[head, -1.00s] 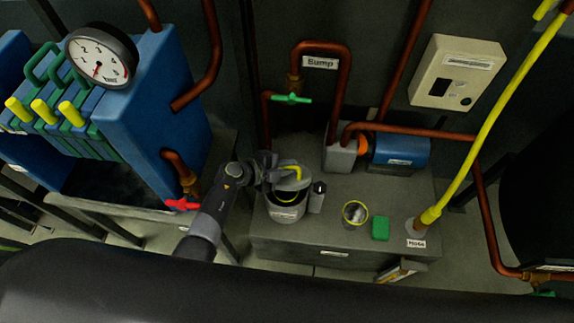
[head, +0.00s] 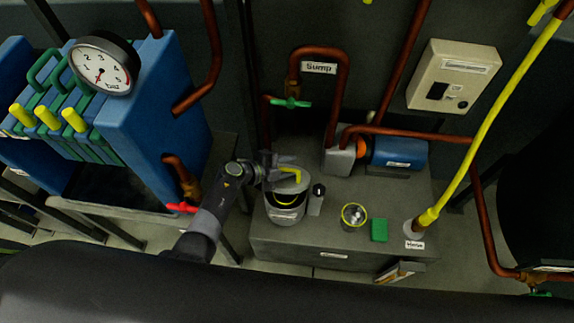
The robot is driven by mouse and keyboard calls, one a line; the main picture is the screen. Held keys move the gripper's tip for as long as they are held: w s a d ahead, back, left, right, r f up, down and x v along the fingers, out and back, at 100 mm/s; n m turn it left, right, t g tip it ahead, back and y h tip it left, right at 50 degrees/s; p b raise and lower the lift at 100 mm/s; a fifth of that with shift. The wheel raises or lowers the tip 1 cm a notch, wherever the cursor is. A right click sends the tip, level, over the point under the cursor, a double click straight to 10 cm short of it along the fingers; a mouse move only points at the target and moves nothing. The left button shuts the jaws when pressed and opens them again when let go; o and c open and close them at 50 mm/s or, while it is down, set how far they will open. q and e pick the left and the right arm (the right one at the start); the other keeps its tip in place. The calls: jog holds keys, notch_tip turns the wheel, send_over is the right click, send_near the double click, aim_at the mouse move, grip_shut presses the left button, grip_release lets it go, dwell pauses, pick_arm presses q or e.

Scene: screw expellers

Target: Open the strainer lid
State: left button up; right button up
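The strainer (head: 285,213) is a grey cylindrical pot with a white label, standing on the left part of the grey block. Its lid (head: 296,184) is a grey disc with a yellow handle (head: 289,173). The lid is raised and tilted at the back of the pot, and a yellow ring (head: 286,203) shows in the opening. My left gripper (head: 276,172) is at the handle, on the lid's left side. Its fingers are small and dark, so whether they close on the handle cannot be told. My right gripper is not in view.
A dark-topped grey container (head: 316,200) stands right beside the strainer. A yellow-rimmed cup (head: 354,215), a green block (head: 379,230) and a yellow hose (head: 465,165) are further right. A red valve handle (head: 182,207) is near my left arm. Copper pipes and a blue motor (head: 399,153) stand behind.

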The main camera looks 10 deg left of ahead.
pick_arm(q)
notch_tip(320, 180, up, 10)
jog(key=p, duration=0.3)
dwell(0.4)
dwell(0.5)
